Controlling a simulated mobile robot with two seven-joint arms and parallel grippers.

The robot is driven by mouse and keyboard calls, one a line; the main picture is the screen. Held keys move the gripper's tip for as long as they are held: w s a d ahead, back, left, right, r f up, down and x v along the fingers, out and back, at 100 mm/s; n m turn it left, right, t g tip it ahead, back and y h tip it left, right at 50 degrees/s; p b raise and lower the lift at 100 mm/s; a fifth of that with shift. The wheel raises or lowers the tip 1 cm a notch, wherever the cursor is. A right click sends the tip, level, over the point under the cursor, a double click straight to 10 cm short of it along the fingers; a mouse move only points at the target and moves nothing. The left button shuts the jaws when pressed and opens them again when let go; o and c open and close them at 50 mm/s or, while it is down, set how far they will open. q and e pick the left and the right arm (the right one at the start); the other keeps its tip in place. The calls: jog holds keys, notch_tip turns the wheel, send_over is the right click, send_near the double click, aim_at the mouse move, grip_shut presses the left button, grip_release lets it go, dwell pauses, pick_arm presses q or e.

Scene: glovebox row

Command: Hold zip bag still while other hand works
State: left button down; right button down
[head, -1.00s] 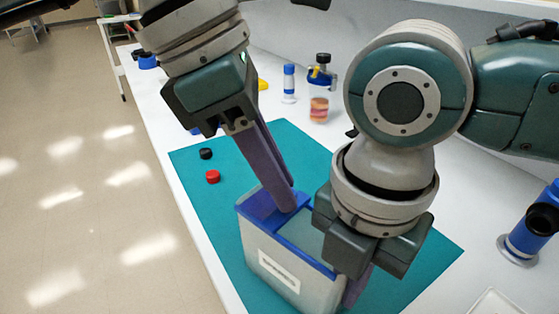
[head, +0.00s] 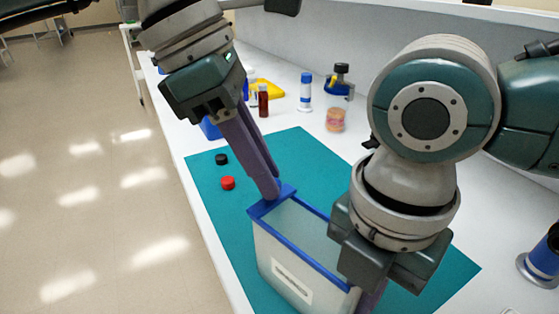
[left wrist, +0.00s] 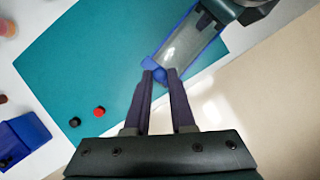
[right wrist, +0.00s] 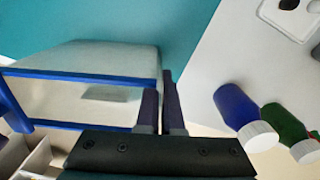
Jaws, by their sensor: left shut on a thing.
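The zip bag (head: 300,240) stands upright on the teal mat (head: 310,160). It has frosted sides, a white label and a blue rim, and its mouth is open. My left gripper (head: 272,194) is shut on the blue piece at the bag's far left end, which also shows between its fingertips in the left wrist view (left wrist: 158,72). My right gripper (head: 370,300) is at the bag's opposite end, its fingers partly hidden by the wrist. In the right wrist view its fingers (right wrist: 160,85) lie close together at the bag's edge; whether they grip it is unclear.
A black cap (head: 221,159) and a red cap (head: 228,183) lie on the mat left of the bag. A blue and white bottle (head: 305,90), a brown vial (head: 263,100) and an orange-filled jar (head: 335,120) stand behind. The table's edge runs close along the left.

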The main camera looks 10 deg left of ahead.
pick_arm(q)
jog(key=shift+w+a, duration=0.1)
jog(key=shift+a, duration=0.1)
pick_arm(e)
jog(key=shift+d, duration=0.1)
pick_arm(q)
jog(key=c, duration=1)
grip_release()
jog(key=shift+c, duration=0.2)
jog(key=o, duration=0.3)
jog(key=v, duration=1.2)
jog(key=shift+d, duration=0.15)
pick_arm(e)
jog(key=c, duration=1.5)
grip_release()
jog(key=shift+c, duration=0.2)
jog(key=o, duration=1.2)
